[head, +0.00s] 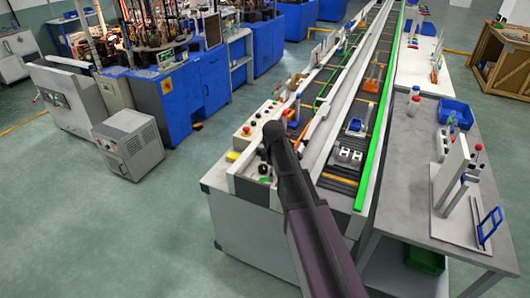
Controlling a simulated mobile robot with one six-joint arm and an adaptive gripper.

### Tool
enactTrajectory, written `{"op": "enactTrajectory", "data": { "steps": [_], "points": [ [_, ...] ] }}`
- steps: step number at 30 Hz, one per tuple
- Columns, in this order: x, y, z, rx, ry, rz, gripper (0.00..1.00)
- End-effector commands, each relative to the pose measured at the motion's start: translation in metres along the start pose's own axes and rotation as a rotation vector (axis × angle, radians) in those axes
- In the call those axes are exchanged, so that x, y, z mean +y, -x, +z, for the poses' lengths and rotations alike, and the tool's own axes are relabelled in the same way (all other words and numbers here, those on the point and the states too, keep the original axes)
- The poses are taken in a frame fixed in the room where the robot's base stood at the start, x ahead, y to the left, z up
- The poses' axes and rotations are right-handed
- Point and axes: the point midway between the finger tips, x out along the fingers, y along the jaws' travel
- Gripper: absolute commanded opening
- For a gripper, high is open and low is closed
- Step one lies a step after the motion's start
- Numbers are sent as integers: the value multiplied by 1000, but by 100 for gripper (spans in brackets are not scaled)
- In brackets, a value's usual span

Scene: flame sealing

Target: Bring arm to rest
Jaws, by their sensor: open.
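My arm (310,215) reaches up from the bottom of the head view, over the near end of the conveyor line (230,205). It is dark, with a rounded black joint (275,135) at its far visible end. My gripper does not show; whatever lies beyond or below that joint is hidden. I see nothing held. The arm covers part of the conveyor's near end, and I cannot tell whether it touches anything there.
A control panel with buttons (247,131) is left of the joint. A grey workbench (415,205) with a blue bin (456,112) and a white upright fixture (450,190) stands right. Blue machines (190,95) and a grey cabinet (130,145) stand left. The floor between is clear.

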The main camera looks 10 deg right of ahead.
Motion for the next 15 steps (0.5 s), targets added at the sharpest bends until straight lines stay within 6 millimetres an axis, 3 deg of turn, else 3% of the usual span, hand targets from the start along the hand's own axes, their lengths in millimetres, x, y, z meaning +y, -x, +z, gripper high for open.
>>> {"op": "enactTrajectory", "data": {
  "steps": [8,15],
  "points": [
    [-6,0,3,0,-32,0,100],
    [-39,0,14,0,-225,0,100]
  ]
}}
